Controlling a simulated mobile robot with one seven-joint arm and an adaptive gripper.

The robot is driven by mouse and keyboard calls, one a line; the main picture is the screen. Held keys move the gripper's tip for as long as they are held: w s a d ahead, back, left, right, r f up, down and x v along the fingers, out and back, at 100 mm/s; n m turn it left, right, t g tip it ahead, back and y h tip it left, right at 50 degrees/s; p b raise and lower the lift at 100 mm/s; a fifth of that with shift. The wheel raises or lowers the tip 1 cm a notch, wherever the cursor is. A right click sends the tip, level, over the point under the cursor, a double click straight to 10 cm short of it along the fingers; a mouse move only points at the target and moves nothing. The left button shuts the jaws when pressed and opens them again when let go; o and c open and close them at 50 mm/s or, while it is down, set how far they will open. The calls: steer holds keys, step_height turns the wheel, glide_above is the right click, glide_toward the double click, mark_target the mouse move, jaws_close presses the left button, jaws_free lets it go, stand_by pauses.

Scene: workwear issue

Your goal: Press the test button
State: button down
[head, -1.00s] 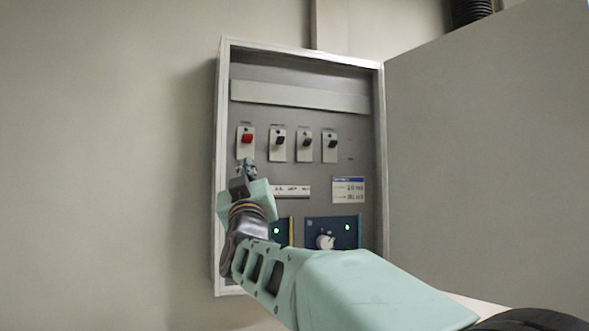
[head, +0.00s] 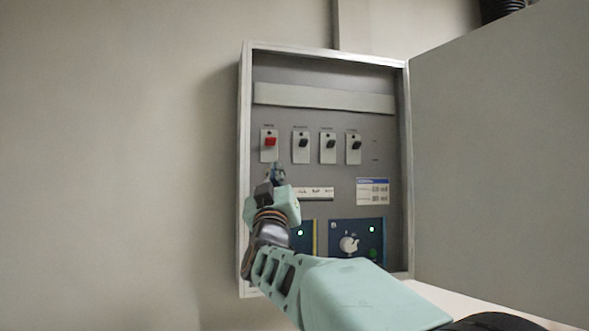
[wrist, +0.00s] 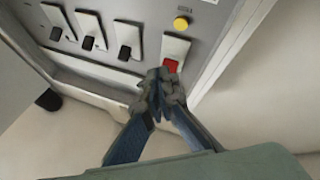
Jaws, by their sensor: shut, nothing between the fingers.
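My gripper (head: 278,170) is shut and empty, in front of the panel just below the red-levered switch in the head view. In the wrist view its closed fingertips (wrist: 162,82) point at the panel, close to the red lever (wrist: 171,66); I cannot tell whether they touch anything. A round yellow button (wrist: 181,23) with a small label above it, too small to read, shows in the wrist view beyond the red switch. In the head view I cannot make out this button; my gripper may hide it.
The open grey cabinet (head: 246,100) holds a red switch (head: 270,142) and three black-levered switches (head: 328,146) in a row. Lower down are blue modules with green lights and a rotary knob (head: 348,244). The open door (head: 500,170) stands at the right.

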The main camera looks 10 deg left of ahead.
steer(key=w+a+p, duration=0.2)
steer(key=w+p, duration=0.2)
steer(key=w, duration=0.2)
steer(key=shift+a, duration=0.4)
steer(key=shift+w, duration=0.1)
stand_by(1.1)
steer(key=shift+w+a, duration=0.2)
steer(key=shift+w, duration=0.1)
